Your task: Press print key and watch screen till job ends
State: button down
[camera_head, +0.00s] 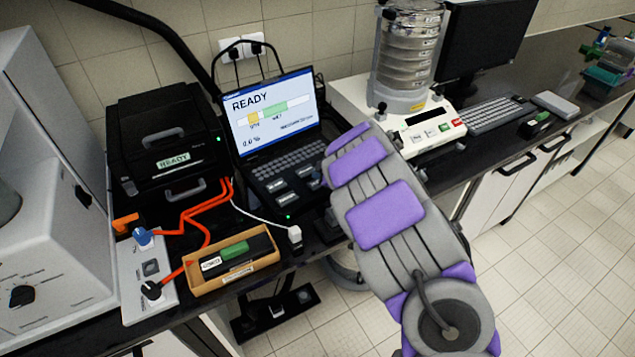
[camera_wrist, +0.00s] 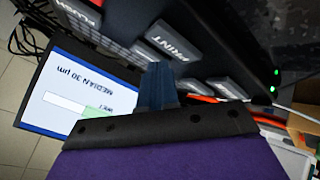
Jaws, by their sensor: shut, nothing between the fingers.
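The laptop-like unit (camera_head: 270,130) stands open on the dark bench in the head view. Its screen (camera_head: 265,105) reads READY with a yellow and green bar and 0.0 %. In the wrist view the screen (camera_wrist: 75,95) appears upside down, with MEDIAN 30 µm readable. The print key (camera_wrist: 175,40), a grey block marked PRINT, sits on its deck. My gripper (camera_wrist: 158,82) is shut and empty, its blue fingertips close beside the print key. I cannot tell whether they touch it. In the head view my arm hides the fingertips and part of the deck.
A black box labelled READY (camera_head: 165,135) stands left of the laptop. Orange cables (camera_head: 205,205) and a cardboard tray (camera_head: 230,278) lie in front of it. A sieve shaker (camera_head: 425,120) and a keyboard (camera_head: 490,115) stand to the right. The floor at right is clear.

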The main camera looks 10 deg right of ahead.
aim_at(320, 189)
jog(key=shift+s+f, duration=0.15)
jog(key=shift+f, duration=0.7)
dwell(0.9)
jog(key=shift+s+f, duration=0.35)
jog(key=shift+f, duration=0.25)
dwell(0.3)
jog(key=shift+r, duration=0.15)
jog(key=shift+w+r+p, duration=0.2)
jog(key=shift+r+p, duration=0.4)
jog(key=shift+p, duration=0.5)
jog(key=shift+w+d+r, duration=0.1)
jog(key=shift+w+r, duration=0.05)
jog(key=shift+w, duration=0.1)
jog(key=shift+w+d+r, duration=0.1)
jog(key=shift+r, duration=0.05)
notch_tip(320, 189, up, 6)
jog(key=p, duration=0.6)
jog(key=shift+f, duration=0.25)
jog(key=shift+f, duration=0.1)
